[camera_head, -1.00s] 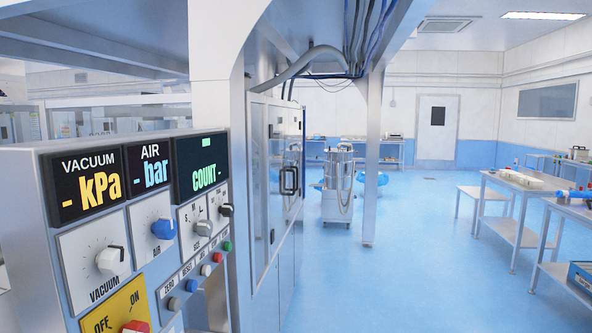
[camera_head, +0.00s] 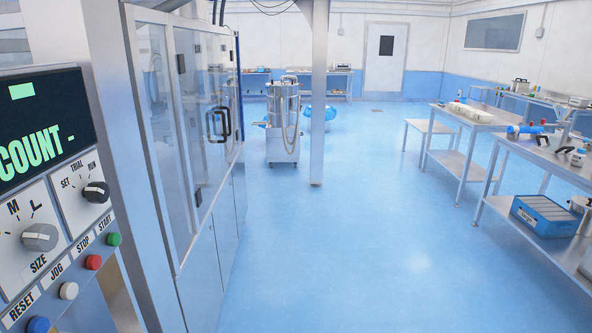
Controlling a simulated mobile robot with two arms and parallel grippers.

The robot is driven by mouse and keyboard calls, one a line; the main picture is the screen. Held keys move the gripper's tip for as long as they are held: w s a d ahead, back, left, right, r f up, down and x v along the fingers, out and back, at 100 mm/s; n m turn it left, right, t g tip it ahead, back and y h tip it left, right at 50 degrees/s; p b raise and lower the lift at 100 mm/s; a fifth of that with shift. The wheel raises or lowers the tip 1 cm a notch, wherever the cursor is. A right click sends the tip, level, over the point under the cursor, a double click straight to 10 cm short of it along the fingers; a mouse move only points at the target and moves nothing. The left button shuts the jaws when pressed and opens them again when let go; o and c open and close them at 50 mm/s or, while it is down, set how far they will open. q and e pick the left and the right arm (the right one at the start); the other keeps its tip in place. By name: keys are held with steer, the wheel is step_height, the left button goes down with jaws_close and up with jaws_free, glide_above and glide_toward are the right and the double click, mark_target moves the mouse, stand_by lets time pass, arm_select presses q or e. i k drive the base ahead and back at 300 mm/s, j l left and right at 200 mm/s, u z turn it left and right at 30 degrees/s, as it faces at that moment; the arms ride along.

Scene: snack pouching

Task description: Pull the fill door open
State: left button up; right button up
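The machine's tall clear-panelled door (camera_head: 205,75) is at the left, in a metal frame, seen at a steep angle. I take it to be the fill door, though I see no label on it. A dark loop handle (camera_head: 218,124) stands out from its face. The door looks shut, lying flush with the machine's side. Neither of my grippers is in view.
A control panel (camera_head: 50,200) with knobs and coloured buttons is close at the left. A metal post (camera_head: 318,95) and a steel vessel on a cart (camera_head: 283,120) stand beyond. Steel tables (camera_head: 545,150) line the right. The blue floor (camera_head: 350,250) between is clear.

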mark_target(223, 53)
steer(key=i+u, duration=0.1)
steer(key=i, duration=0.6)
steer(key=i+l, duration=0.15)
steer(key=i, duration=0.55)
steer(key=i+l+u, duration=0.15)
steer(key=i, duration=0.5)
